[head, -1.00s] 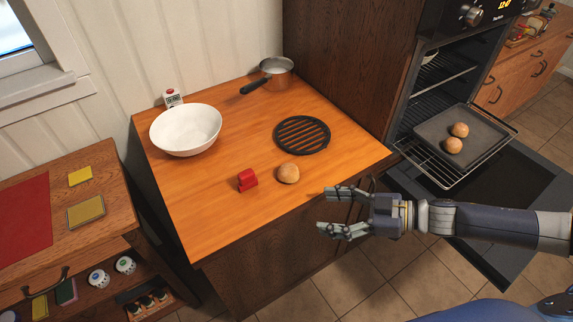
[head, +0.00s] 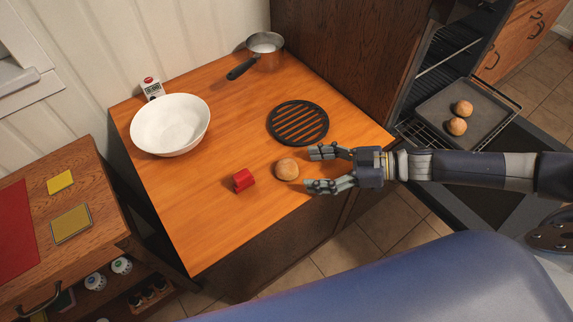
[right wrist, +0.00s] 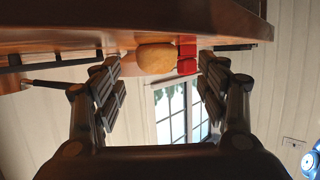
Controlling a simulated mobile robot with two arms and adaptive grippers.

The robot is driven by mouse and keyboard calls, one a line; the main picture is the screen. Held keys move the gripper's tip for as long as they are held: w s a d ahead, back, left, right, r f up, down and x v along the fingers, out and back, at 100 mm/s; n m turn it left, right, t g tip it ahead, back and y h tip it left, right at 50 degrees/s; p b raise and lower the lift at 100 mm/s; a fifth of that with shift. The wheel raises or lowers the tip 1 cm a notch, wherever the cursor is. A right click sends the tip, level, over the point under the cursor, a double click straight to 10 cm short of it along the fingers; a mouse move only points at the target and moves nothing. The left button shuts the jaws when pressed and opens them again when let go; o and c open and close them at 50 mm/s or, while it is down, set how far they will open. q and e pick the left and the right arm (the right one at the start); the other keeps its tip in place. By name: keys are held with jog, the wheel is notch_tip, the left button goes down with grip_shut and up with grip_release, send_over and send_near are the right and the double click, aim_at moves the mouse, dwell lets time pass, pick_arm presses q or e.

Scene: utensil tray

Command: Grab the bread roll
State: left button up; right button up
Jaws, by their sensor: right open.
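A round brown bread roll (head: 287,169) sits on the wooden counter near its front edge, just right of a red object (head: 243,180). My right gripper (head: 312,169) is open and comes in from the right, its two fingers pointing at the roll. The fingertips are just short of the roll. In the right wrist view the roll (right wrist: 155,58) shows between the open fingers, ahead of them, with the red object (right wrist: 187,58) behind it. Two more rolls (head: 460,117) lie on a baking tray (head: 440,117) on the pulled-out oven rack. My left gripper is not in view.
A black round trivet (head: 298,123) lies behind the roll. A white bowl (head: 171,125), a timer (head: 152,89) and a saucepan (head: 266,50) stand farther back on the counter (head: 215,225). The open oven door is at the right. The counter's front left is clear.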

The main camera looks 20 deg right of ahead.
aim_at(296, 167)
jog(key=shift+w+a, duration=0.25)
jog(key=shift+a, duration=0.1)
jog(key=x, duration=0.1)
jog(key=p+x, duration=0.2)
jog(key=x, duration=0.1)
jog(key=shift+w+r, duration=0.15)
jog(key=shift+r, duration=0.15)
jog(key=shift+w+a+f, duration=0.1)
jog(key=shift+a+f, duration=0.05)
jog(key=shift+c, duration=0.9)
jog(key=c, duration=0.4)
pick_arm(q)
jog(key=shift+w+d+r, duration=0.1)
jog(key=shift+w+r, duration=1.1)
pick_arm(e)
jog(key=shift+c, duration=1.1)
